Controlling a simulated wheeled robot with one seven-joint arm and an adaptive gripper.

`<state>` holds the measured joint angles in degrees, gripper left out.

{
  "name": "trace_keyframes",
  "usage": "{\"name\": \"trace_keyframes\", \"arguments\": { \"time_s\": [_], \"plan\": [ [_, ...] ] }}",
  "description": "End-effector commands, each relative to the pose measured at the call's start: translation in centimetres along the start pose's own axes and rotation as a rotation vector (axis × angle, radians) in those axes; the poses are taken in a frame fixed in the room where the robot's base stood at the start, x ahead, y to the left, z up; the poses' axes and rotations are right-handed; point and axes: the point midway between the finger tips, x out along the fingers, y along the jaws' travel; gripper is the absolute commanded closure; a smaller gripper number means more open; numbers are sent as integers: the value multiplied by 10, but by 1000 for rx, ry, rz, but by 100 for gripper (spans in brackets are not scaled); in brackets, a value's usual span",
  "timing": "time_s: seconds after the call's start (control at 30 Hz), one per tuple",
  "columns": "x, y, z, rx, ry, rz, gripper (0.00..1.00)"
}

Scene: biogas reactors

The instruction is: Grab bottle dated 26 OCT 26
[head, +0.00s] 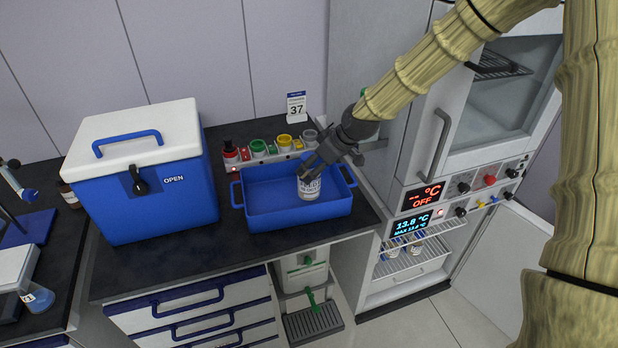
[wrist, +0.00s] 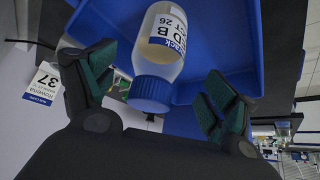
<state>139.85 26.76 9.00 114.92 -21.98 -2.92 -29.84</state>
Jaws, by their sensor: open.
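A bottle with a white label (head: 309,188) stands in the blue tray (head: 262,222) on the dark counter. In the wrist view the bottle (wrist: 165,52) has a blue cap and a white and blue label. Part of the print reads "CT 26"; the rest of the date is out of sight. My gripper (head: 318,165) is at the bottle's top, over the tray's right half. In the wrist view my gripper (wrist: 160,80) is open, its green-padded fingers on either side of the bottle, with visible gaps beside the cap. Several small bottles (head: 413,246) stand in the lower cabinet compartment.
A blue cooler box (head: 160,205) with a white lid, marked OPEN, stands left of the tray. A rack of coloured caps (head: 275,151) and a "37" card (head: 296,106) are behind it. The tall cabinet (head: 372,185) borders the tray's right.

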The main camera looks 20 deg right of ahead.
Motion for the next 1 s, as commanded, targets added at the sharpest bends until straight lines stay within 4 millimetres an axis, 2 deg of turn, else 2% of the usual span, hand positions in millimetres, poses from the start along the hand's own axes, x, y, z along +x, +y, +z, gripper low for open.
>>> {"name": "trace_keyframes", "arguments": {
  "time_s": [0.6, 0.97, 1.0],
  "plan": [
    [46, 4, -1, 0, -1, -1, 14],
    [51, 4, -1, 0, 0, 0, 14],
    [50, 4, -1, 0, 0, 0, 21]
  ]
}}
